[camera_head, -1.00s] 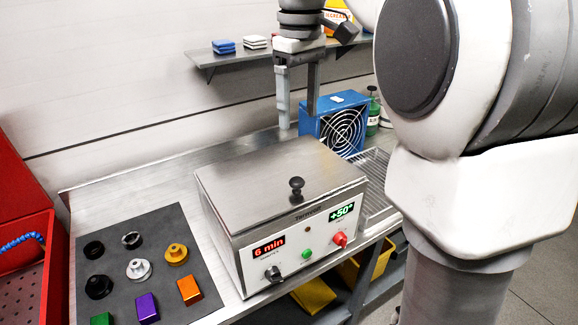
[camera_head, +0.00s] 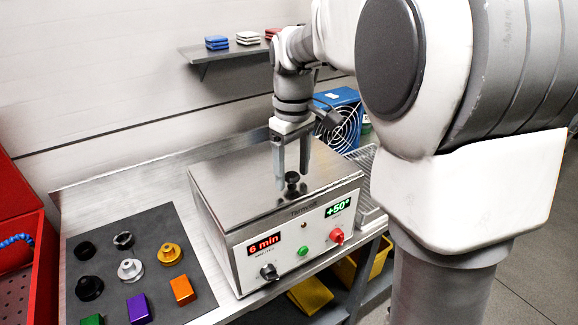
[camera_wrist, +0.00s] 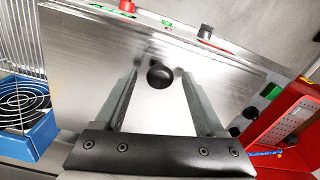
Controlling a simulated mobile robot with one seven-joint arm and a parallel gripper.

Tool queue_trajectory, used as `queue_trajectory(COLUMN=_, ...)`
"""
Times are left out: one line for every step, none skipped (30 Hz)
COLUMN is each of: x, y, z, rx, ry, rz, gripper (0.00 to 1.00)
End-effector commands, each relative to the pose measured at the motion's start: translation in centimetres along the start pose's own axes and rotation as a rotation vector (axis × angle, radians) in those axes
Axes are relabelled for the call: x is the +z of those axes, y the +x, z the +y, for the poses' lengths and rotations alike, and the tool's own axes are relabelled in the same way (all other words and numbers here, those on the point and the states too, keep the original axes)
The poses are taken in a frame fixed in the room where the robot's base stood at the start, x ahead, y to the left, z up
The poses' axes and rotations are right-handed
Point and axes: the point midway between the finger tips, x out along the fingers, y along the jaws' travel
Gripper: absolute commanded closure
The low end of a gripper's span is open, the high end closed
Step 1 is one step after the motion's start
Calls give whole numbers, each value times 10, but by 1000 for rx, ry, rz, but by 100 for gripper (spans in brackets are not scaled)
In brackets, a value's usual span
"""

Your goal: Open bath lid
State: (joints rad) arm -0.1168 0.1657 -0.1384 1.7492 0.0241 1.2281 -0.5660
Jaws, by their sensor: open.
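The bath (camera_head: 295,238) is a steel box on the bench, with a front panel reading "6 min" and "+50°". Its flat steel lid (camera_head: 228,183) is shut. A black knob (camera_head: 292,184) stands near the lid's front edge; it also shows in the wrist view (camera_wrist: 160,75). My gripper (camera_head: 292,182) is open and points down over the lid. In the wrist view its two fingers (camera_wrist: 160,75) appear on either side of the knob, with clear gaps. I cannot tell how far the fingertips are above the lid.
A dark mat (camera_head: 190,255) with rings, flanged parts and coloured blocks lies left of the bath. A blue fan unit (camera_head: 340,110) stands behind it at the right, beside a wire rack (camera_head: 366,165). A red bin (camera_head: 18,260) is at far left. A shelf (camera_head: 215,55) hangs on the wall.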

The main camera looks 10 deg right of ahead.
Motion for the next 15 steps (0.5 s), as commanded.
queue_trajectory(x=0, y=0, z=0, rx=0, ry=0, rz=0, gripper=28)
queue_trajectory(x=0, y=0, z=0, rx=0, ry=0, rz=0, gripper=28)
queue_trajectory(x=0, y=0, z=0, rx=0, ry=0, rz=0, gripper=28)
queue_trajectory(x=0, y=0, z=0, rx=0, ry=0, rz=0, gripper=28)
queue_trajectory(x=0, y=0, z=0, rx=0, ry=0, rz=0, gripper=32)
queue_trajectory(x=0, y=0, z=0, rx=0, ry=0, rz=0, gripper=39)
queue_trajectory(x=0, y=0, z=0, rx=0, ry=0, rz=0, gripper=44)
queue_trajectory(x=0, y=0, z=0, rx=0, ry=0, rz=0, gripper=50)
queue_trajectory(x=0, y=0, z=0, rx=0, ry=0, rz=0, gripper=57)
queue_trajectory(x=0, y=0, z=0, rx=0, ry=0, rz=0, gripper=62)
queue_trajectory(x=0, y=0, z=0, rx=0, ry=0, rz=0, gripper=68)
queue_trajectory(x=0, y=0, z=0, rx=0, ry=0, rz=0, gripper=75)
queue_trajectory(x=0, y=0, z=0, rx=0, ry=0, rz=0, gripper=80)
queue_trajectory(x=0, y=0, z=0, rx=0, ry=0, rz=0, gripper=86)
queue_trajectory(x=0, y=0, z=0, rx=0, ry=0, rz=0, gripper=93)
